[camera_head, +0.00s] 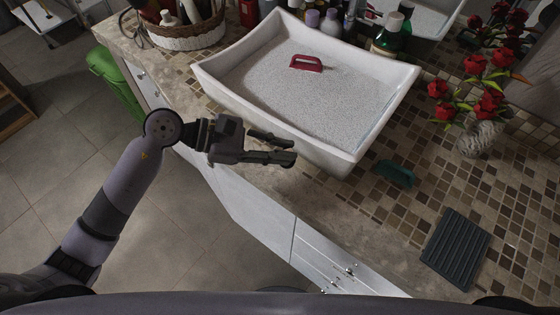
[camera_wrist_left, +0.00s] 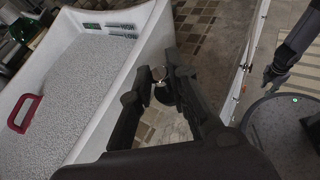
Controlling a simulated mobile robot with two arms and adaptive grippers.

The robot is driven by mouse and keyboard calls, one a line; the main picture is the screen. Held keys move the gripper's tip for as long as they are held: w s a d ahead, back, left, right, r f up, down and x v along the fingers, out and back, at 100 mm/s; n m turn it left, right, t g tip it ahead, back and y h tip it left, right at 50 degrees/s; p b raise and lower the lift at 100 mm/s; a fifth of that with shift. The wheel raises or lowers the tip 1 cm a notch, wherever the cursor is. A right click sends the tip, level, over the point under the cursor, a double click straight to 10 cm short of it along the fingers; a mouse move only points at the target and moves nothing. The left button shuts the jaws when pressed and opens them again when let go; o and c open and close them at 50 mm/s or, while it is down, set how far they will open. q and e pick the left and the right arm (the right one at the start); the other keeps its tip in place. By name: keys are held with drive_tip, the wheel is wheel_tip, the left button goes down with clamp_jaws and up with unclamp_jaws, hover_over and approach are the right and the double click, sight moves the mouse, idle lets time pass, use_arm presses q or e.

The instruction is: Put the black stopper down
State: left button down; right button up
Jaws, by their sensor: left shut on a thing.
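In the head view my left gripper (camera_head: 284,150) reaches in from the left, in front of the basin's near wall and over the counter's front edge. In the left wrist view its two dark fingers (camera_wrist_left: 160,92) are closed on a small black stopper (camera_wrist_left: 166,97) with a metal ring on top. The stopper does not stand out from the fingers in the head view. My right arm shows at the upper right of the wrist view, with its gripper (camera_wrist_left: 272,73) dark and too small to read.
A white basin (camera_head: 345,165) of grey granules holds a red-handled tool (camera_head: 306,63). On the tiled counter are a teal object (camera_head: 396,173), a dark ribbed mat (camera_head: 455,249) and a vase of red flowers (camera_head: 480,135). Bottles and a basket (camera_head: 190,38) stand behind. Tiles around the mat are clear.

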use_arm(q)
drive_tip(key=shift+w+f, duration=0.1)
drive_tip(key=shift+f, duration=0.85)
wheel_tip(320, 180, down, 4)
drive_tip(key=shift+f+p, duration=0.1)
drive_tip(key=shift+p, duration=0.25)
drive_tip(key=shift+f, duration=0.1)
use_arm(e)
drive_tip(key=shift+d+r, duration=0.45)
use_arm(q)
drive_tip(key=shift+f, duration=0.1)
use_arm(e)
drive_tip(key=shift+f, duration=0.1)
use_arm(q)
drive_tip(key=shift+f, duration=0.1)
drive_tip(key=c, duration=1.5)
unclamp_jaws()
drive_tip(key=shift+c, duration=0.2)
use_arm(e)
drive_tip(key=shift+a+f, duration=0.1)
drive_tip(key=shift+a, duration=0.1)
